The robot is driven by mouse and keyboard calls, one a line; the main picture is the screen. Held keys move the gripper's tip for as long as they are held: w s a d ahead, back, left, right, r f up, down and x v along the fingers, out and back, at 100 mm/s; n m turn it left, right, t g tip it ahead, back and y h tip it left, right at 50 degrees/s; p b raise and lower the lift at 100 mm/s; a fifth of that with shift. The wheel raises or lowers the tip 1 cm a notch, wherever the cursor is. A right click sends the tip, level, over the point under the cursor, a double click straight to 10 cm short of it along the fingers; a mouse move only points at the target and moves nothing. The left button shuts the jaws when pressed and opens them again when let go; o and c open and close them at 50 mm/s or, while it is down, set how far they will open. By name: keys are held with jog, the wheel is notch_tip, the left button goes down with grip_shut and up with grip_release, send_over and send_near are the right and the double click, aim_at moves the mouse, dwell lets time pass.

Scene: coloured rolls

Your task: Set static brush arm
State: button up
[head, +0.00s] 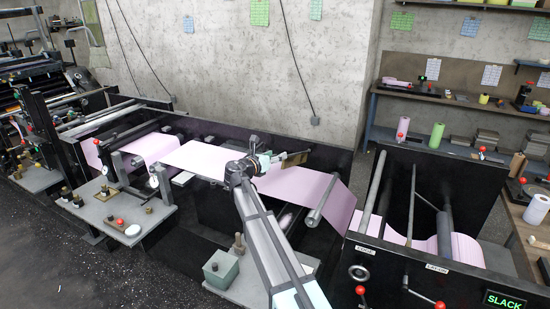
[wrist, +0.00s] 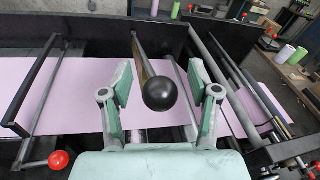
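The static brush arm appears to be the bar (wrist: 146,58) with a tan face, ending in a round black knob (wrist: 158,94) at the middle of the wrist view. In the head view, a brass-coloured bar (head: 296,159) stands over the pink web, just past my gripper (head: 266,162). My gripper (wrist: 159,88) is open in the wrist view, its pale green fingers on either side of the knob with visible gaps. Whether the knob lies fully between the fingertips in depth I cannot tell. The pink web (wrist: 82,98) runs below. The knob is hidden in the head view.
Rollers (head: 325,199) and black side frames (head: 440,172) surround the web. A red-knobbed lever (wrist: 58,160) is at the lower left of the wrist view. A side table (head: 112,212) with gauges stands at left. A SLACK sign (head: 505,301) glows at lower right.

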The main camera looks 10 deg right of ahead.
jog(key=shift+s, duration=0.1)
jog(key=v, duration=1.2)
